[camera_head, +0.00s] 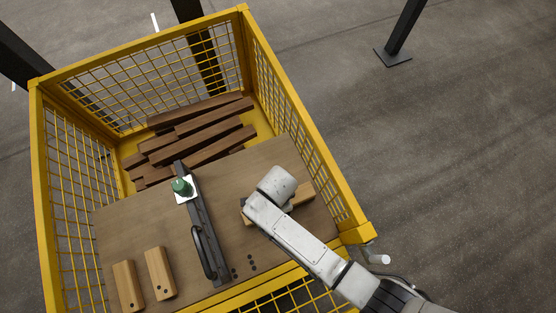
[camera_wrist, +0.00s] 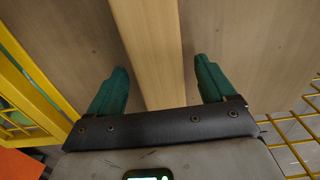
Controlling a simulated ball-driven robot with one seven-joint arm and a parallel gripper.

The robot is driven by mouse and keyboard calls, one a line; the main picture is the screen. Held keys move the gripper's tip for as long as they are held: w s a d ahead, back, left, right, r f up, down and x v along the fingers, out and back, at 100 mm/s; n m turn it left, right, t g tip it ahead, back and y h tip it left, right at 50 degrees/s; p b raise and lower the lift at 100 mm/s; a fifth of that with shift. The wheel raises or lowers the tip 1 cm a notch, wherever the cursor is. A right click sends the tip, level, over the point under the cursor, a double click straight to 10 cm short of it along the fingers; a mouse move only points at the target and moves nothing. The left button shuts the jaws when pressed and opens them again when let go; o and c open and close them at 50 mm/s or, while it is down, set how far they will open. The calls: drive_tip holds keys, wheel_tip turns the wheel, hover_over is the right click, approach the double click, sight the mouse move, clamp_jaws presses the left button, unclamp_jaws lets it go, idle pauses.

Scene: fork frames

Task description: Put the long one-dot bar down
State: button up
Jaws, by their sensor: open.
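A long pale wooden bar (camera_head: 302,194) lies on the brown board (camera_head: 225,170), partly hidden under my arm in the head view. In the wrist view the bar (camera_wrist: 150,45) runs between the two green fingers of my gripper (camera_wrist: 160,75). The fingers are apart, with a gap on each side of the bar. No dot shows on the visible part of the bar, so I cannot tell its marking.
Two shorter pale bars (camera_head: 128,286) (camera_head: 160,273) with dark dots lie at the board's front left. A black fixture (camera_head: 204,238) with a green knob (camera_head: 181,187) crosses the board. Dark wooden bars (camera_head: 197,133) are piled behind. A yellow mesh crate (camera_head: 290,103) surrounds everything.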

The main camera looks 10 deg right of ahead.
wheel_tip(320, 180, up, 12)
drive_tip(key=p, duration=0.3)
drive_tip(key=shift+f, duration=0.2)
drive_tip(key=shift+s, duration=0.1)
